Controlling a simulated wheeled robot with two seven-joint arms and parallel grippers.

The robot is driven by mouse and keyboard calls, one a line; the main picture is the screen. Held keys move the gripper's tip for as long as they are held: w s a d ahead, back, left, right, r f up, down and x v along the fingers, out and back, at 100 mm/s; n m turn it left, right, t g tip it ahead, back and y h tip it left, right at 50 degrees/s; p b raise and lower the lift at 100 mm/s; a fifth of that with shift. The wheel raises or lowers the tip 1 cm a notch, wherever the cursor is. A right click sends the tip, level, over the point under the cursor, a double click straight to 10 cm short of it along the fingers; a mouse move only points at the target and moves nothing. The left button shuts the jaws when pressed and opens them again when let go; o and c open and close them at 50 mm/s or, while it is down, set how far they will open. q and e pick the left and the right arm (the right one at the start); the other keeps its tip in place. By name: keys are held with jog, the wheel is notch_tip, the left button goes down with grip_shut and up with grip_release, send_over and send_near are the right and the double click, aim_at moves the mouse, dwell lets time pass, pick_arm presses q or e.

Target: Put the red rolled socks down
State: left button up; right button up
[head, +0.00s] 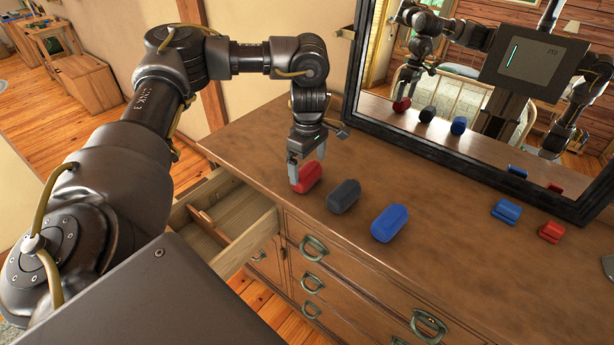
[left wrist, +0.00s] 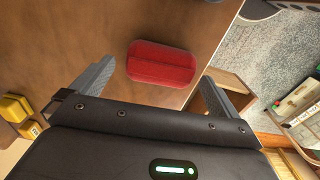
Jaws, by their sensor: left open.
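The red rolled socks (head: 308,178) lie on the dresser top near its front left edge, above the open drawer. My left gripper (head: 305,174) points down over them with its fingers apart. In the left wrist view the red rolled socks (left wrist: 161,64) rest on the brown wood, ahead of and between the two open fingers (left wrist: 168,85). I cannot tell whether a finger touches them.
A dark grey roll (head: 343,195) and a blue roll (head: 389,223) lie to the right on the dresser (head: 450,250). A small blue item (head: 506,211) and a red item (head: 551,231) lie near the mirror (head: 480,130). The open drawer (head: 228,215) juts out at the left.

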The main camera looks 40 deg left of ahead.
aim_at(307, 169)
pick_arm(q)
jog(key=f, duration=0.4)
jog(key=shift+s+a+f, duration=0.1)
jog(key=shift+a+f, duration=0.1)
jog(key=shift+f, duration=0.15)
jog(key=c, duration=0.9)
jog(key=shift+r, duration=0.1)
